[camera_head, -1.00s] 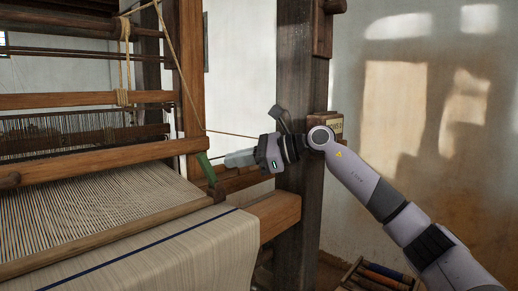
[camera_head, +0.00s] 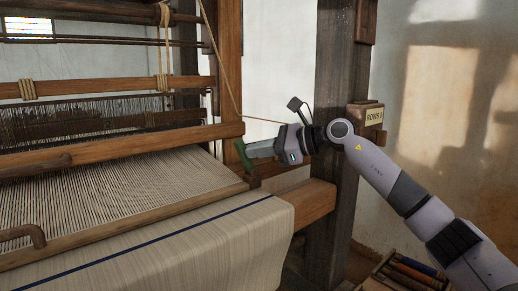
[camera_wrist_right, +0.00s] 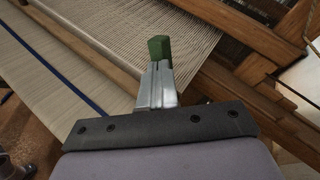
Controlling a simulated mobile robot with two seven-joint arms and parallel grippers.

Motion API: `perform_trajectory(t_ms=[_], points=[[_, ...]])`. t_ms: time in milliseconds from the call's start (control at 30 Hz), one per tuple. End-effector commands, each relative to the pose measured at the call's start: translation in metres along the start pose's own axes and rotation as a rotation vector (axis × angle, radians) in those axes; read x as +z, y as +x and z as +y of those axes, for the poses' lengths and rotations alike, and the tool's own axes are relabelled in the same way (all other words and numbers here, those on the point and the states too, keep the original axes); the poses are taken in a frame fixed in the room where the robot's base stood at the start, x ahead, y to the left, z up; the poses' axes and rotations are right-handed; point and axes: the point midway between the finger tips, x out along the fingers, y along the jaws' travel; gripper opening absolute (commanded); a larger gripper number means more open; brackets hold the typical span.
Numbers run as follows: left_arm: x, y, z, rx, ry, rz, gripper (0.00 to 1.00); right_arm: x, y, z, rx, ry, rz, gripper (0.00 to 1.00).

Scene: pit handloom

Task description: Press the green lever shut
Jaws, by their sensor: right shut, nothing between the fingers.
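The green lever (camera_head: 241,153) is a short bar at the right end of the loom's front beam, tilted with its top leaning left. In the right wrist view the green lever (camera_wrist_right: 159,47) stands just beyond my fingertips. My right gripper (camera_head: 250,151) is shut and empty, coming in from the right. Its closed fingers (camera_wrist_right: 158,68) overlap the lever in the picture; they are at it or very close, and I cannot tell whether they touch. The lever's lower end is partly hidden by the beam and fingers. My left gripper is not in view.
The loom's wooden beam (camera_head: 120,146) and pale warp threads (camera_head: 120,190) lie left of the lever. Striped cloth (camera_head: 215,245) covers the front roller. A dark post (camera_head: 338,190) stands behind my right wrist. A crate of coloured rods (camera_head: 405,275) is at lower right.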

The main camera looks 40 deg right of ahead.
Motion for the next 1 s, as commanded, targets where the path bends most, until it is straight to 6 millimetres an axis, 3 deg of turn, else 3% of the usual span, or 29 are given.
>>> perform_trajectory(t_ms=[567, 1000], points=[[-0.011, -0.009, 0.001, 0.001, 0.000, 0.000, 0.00, 0.005, 0.004, 0.006, 0.000, -0.110, 0.073, 0.00], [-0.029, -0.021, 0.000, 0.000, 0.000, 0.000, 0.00, 0.001, 0.013, 0.019, 0.000, -0.428, 0.283, 0.00]])
